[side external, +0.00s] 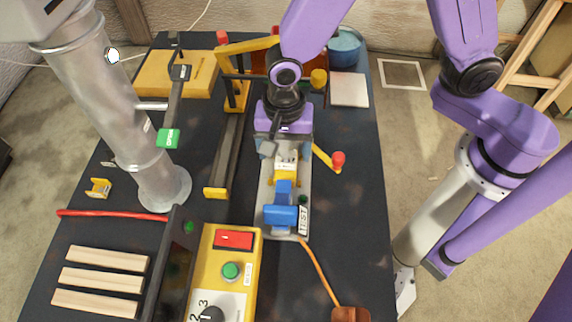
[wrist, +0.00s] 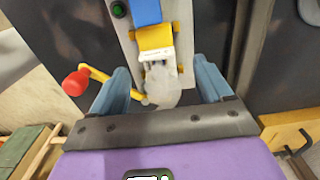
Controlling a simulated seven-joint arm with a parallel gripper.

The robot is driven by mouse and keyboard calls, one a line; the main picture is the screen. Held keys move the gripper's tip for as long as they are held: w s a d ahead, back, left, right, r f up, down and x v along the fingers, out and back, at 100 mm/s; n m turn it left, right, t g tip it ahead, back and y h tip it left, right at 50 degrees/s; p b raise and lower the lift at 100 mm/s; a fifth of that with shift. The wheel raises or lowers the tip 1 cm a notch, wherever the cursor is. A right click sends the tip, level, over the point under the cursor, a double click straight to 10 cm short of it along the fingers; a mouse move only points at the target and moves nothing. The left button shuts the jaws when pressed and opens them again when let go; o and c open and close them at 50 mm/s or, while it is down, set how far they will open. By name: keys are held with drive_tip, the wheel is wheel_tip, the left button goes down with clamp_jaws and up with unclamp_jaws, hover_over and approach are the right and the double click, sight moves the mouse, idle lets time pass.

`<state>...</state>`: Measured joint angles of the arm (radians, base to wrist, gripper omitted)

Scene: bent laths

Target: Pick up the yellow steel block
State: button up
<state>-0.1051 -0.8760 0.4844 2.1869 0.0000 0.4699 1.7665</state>
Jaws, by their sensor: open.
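The yellow steel block (side external: 286,177) appears to be the yellow piece on a grey fixture plate, between a white-topped part and a blue clamp piece (side external: 281,214). In the wrist view the yellow block (wrist: 154,38) is at the top centre, just below the blue piece (wrist: 146,12). My gripper (side external: 286,146) is above the far end of the plate, pointing down. In the wrist view my gripper (wrist: 163,78) is open, with its two blue-grey fingers wide apart. A rounded grey part (wrist: 162,86) shows between them. The yellow block is beyond the fingertips and not held.
A crank with a red knob (side external: 338,159) sticks out right of the plate. A yellow control box (side external: 216,258) stands in front, left of an orange cable (side external: 320,265). Wooden laths (side external: 101,280) lie at front left. A grey column (side external: 120,110) rises at left.

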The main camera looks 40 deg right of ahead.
sight(286, 161)
drive_tip(key=shift+d+f, duration=0.15)
drive_tip(key=shift+f, duration=1.2)
drive_tip(key=shift+d+f, duration=0.1)
drive_tip(key=shift+f, duration=1.2)
clamp_jaws()
